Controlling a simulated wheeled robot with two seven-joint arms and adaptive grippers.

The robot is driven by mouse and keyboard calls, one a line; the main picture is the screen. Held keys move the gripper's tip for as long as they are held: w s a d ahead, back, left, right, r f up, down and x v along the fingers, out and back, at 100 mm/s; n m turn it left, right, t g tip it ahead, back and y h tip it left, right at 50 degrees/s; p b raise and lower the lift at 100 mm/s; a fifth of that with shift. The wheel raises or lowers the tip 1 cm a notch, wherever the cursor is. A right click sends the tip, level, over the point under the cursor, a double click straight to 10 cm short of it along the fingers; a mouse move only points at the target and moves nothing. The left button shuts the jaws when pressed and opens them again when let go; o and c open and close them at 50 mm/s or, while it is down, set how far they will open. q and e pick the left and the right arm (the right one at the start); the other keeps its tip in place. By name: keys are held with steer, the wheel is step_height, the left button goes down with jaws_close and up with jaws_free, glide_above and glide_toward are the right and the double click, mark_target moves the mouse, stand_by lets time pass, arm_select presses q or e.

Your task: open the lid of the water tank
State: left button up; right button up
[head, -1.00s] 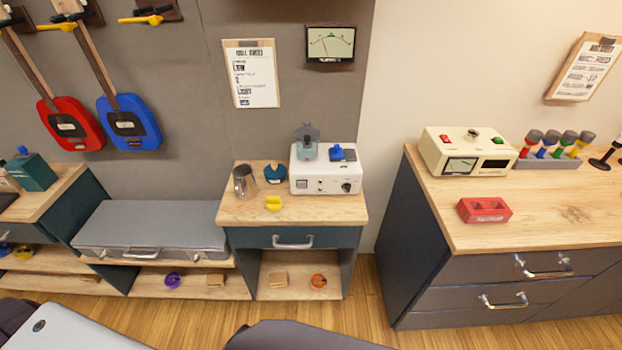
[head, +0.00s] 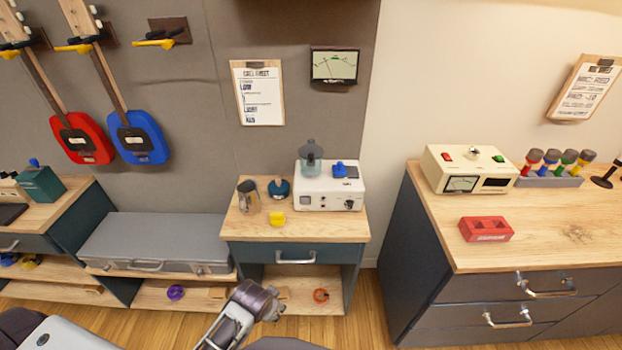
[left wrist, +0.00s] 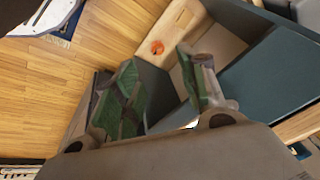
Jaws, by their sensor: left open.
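A white machine (head: 328,200) stands on the small cabinet. On its top left is a translucent grey-blue container (head: 311,165) with a grey knobbed cap. Beside it, on the top right, is a dark flat panel with a blue handle-like part (head: 340,169). My right gripper is not seen.
The small cabinet top (head: 330,231) also holds a metal pitcher (head: 248,197), a dark blue item (head: 279,188) and a yellow piece (head: 277,218). Its drawer handle (head: 295,257) juts out in front. A grey case (head: 150,243) lies left; a larger counter (head: 540,240) stands right.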

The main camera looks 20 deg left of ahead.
arm_select(q)
steer(key=w+r+m+t, duration=0.4)
steer(key=w+r+m, duration=0.3)
steer(key=r+m, duration=0.3)
steer(key=w+r+m+t, duration=0.5)
steer(key=w+r+m, duration=0.3)
steer(key=r+m, duration=0.3)
steer(key=w+d+r+m+t+h+p, duration=0.1)
steer(key=w+r+m+t, duration=0.4)
steer(key=w+r+m, duration=0.3)
step_height(320, 180, up, 3)
steer(key=m, duration=0.3)
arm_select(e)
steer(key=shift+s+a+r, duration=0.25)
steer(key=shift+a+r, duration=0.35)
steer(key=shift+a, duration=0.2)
arm_select(q)
steer(key=shift+f, duration=0.1)
steer(key=shift+w, duration=0.15)
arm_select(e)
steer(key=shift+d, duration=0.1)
